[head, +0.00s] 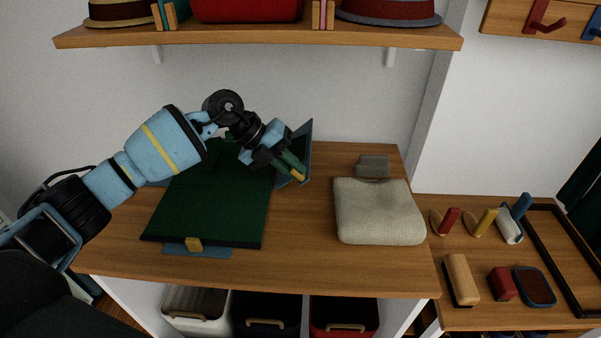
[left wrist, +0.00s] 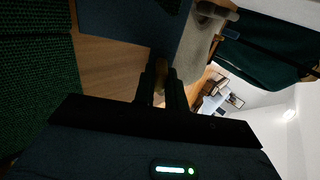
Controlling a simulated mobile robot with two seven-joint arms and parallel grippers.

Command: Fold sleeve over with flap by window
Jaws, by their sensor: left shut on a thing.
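A dark green garment (head: 210,205) lies flat on a blue folding board (head: 205,252) on the desk; it also shows at the left of the left wrist view (left wrist: 35,95). The board's right flap (head: 306,140) is tilted up, its blue panel also showing in the left wrist view (left wrist: 130,25). My left gripper (head: 291,168) is at this flap, shut on its small tan tab (left wrist: 162,76). My arm hides part of the garment's upper end. I cannot tell how its sleeve lies by the raised flap. My right gripper is not in view.
A folded cream knit (head: 378,212) and a small grey block (head: 373,165) stand right of the board. A shelf (head: 260,37) with hats hangs above. A tan tab (head: 194,244) sits at the board's front. Brushes lie on the lower right table (head: 455,317).

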